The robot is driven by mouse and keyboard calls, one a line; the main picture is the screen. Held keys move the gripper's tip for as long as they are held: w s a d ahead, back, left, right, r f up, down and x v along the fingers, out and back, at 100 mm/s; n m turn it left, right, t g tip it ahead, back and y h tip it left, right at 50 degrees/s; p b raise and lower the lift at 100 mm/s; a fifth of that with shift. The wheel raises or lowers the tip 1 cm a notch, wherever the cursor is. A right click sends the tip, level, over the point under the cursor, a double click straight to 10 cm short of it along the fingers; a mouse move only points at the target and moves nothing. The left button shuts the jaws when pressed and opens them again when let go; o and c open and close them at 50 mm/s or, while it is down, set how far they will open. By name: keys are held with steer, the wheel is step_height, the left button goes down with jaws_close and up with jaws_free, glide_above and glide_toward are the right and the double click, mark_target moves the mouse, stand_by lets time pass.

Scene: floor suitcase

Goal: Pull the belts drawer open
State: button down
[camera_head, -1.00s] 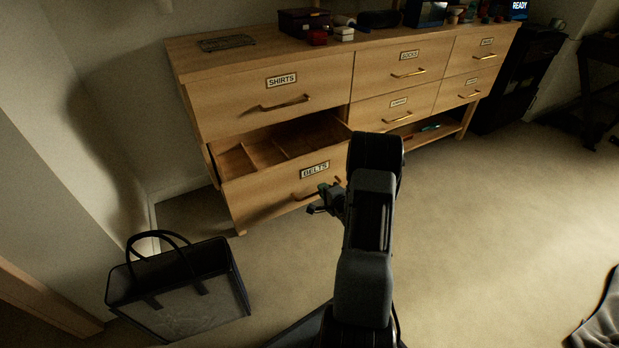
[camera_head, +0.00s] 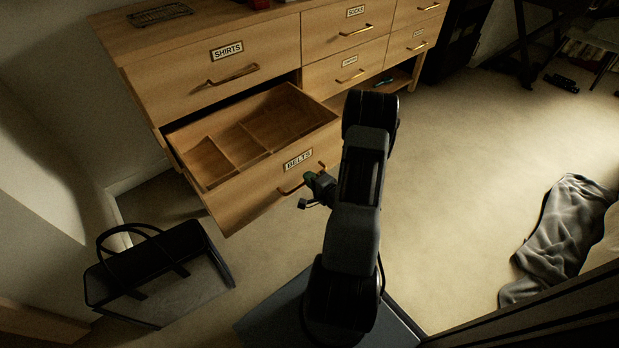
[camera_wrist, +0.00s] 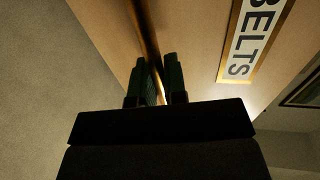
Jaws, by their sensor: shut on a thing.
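The belts drawer (camera_head: 262,190) is pulled well out of the dresser, and its divided inside shows no contents. Its BELTS label (camera_head: 298,159) is on the front, and it also shows in the wrist view (camera_wrist: 252,38). My gripper (camera_head: 310,190) is at the drawer front. It is shut on the brass handle (camera_head: 290,189). In the wrist view the two green-padded fingertips (camera_wrist: 160,80) lie on either side of the handle bar (camera_wrist: 147,30). My arm hides the right part of the scene behind it.
The shirts drawer (camera_head: 215,80) above is closed. A grey cloth (camera_head: 565,235) lies on the floor at the right. The carpet between the arm and cloth is clear.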

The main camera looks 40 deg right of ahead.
steer(key=shift+d, duration=0.2)
steer(key=c, duration=1.4)
jaws_free()
steer(key=shift+o, duration=1.1)
steer(key=shift+a, duration=0.1)
steer(key=p+v, duration=0.3)
steer(key=v, duration=1)
steer(key=shift+s+p, duration=0.35)
steer(key=shift+s, duration=0.05)
